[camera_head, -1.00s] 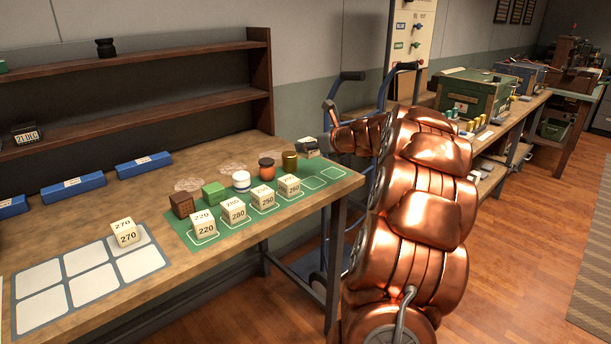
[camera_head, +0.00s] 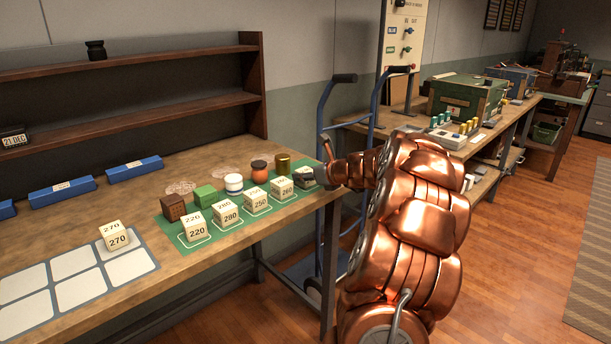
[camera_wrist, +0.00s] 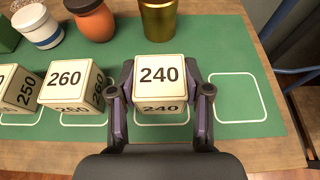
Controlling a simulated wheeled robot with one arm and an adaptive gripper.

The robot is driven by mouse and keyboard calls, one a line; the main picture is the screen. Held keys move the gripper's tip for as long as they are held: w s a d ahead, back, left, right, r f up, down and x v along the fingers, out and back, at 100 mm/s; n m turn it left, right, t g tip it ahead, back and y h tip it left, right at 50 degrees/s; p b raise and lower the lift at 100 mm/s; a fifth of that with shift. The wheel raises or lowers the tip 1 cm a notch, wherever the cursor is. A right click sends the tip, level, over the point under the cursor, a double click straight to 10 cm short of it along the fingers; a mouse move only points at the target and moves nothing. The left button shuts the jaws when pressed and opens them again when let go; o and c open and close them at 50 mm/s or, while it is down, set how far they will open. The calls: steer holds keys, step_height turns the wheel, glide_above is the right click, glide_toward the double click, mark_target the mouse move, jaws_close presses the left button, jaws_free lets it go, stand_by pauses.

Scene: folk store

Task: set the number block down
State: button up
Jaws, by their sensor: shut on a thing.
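My gripper (camera_wrist: 160,72) is shut on a cream number block marked 240 (camera_wrist: 160,68), with one dark finger on each side. The block is upright over a white outlined square of the green mat (camera_wrist: 222,52), in front of a gold cylinder (camera_wrist: 158,20). Whether its underside touches the mat is hidden. To its left, the 260 block (camera_wrist: 68,78) stands apart in its own square. In the head view, my gripper (camera_head: 320,177) is at the mat's right part and the held block is mostly hidden.
An empty outlined square (camera_wrist: 238,98) lies right of the held block. The 220 (camera_head: 196,231), 280 (camera_head: 230,216) and 250 (camera_head: 257,203) blocks stand in the row. A 270 block (camera_head: 117,240) sits on the grid sheet (camera_head: 75,264). Blue cart handles (camera_head: 322,100) rise beyond the table's right end.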

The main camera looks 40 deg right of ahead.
steer(key=o, duration=1.1)
steer(key=shift+f, duration=0.1)
steer(key=shift+o, duration=0.2)
steer(key=shift+s+r, duration=0.15)
steer(key=shift+r, duration=0.1)
steer(key=p+v, duration=0.1)
steer(key=v, duration=1)
steer(key=shift+s, duration=0.3)
steer(key=shift+a+r, duration=0.1)
steer(key=shift+r, duration=0.05)
